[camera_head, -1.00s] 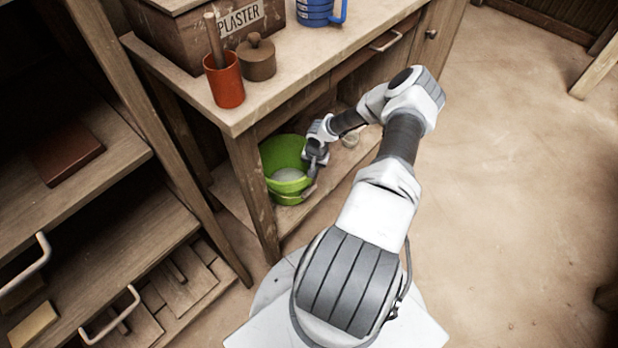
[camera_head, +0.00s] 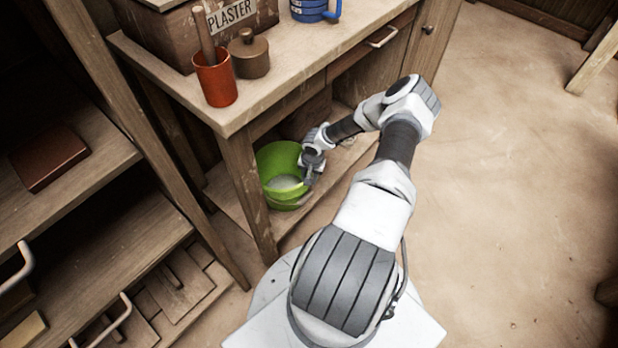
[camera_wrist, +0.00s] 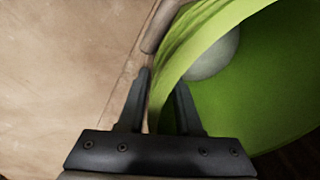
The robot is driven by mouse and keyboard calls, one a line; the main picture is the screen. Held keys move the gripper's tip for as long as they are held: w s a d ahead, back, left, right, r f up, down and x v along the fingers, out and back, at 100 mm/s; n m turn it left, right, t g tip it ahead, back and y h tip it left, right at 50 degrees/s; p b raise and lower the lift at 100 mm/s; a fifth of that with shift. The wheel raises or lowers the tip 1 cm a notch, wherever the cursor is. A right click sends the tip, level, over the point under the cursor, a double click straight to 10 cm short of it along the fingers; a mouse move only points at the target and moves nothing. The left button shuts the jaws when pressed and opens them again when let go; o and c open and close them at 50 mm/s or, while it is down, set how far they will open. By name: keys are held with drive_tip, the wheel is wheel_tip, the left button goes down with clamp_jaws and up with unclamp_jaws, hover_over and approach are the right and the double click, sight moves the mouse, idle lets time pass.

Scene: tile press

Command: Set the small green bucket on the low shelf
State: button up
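The small green bucket (camera_head: 277,160) stands on the low shelf (camera_head: 233,190) under the workbench, near its front left leg. A pale round thing shows inside it. My gripper (camera_head: 309,180) is at the right side of the bucket's rim. In the wrist view the bucket (camera_wrist: 265,90) fills the right side. My gripper's two fingers (camera_wrist: 162,85) are apart and straddle the bucket's wall, one outside and one inside. A thin gap shows between the left finger and the wall. Contact of the right finger is hard to tell.
The workbench top (camera_head: 262,98) hangs over the shelf; its front leg (camera_head: 248,195) is left of the bucket. On top are a red cup (camera_head: 216,82), a lidded brown pot (camera_head: 250,56), a plaster box (camera_head: 185,40) and a blue jug (camera_head: 312,10).

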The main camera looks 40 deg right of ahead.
wheel_tip(320, 180, up, 12)
drive_tip(key=s+p, duration=0.1)
drive_tip(key=p, duration=0.3)
drive_tip(key=shift+s, duration=0.4)
drive_tip(key=shift+r, duration=0.1)
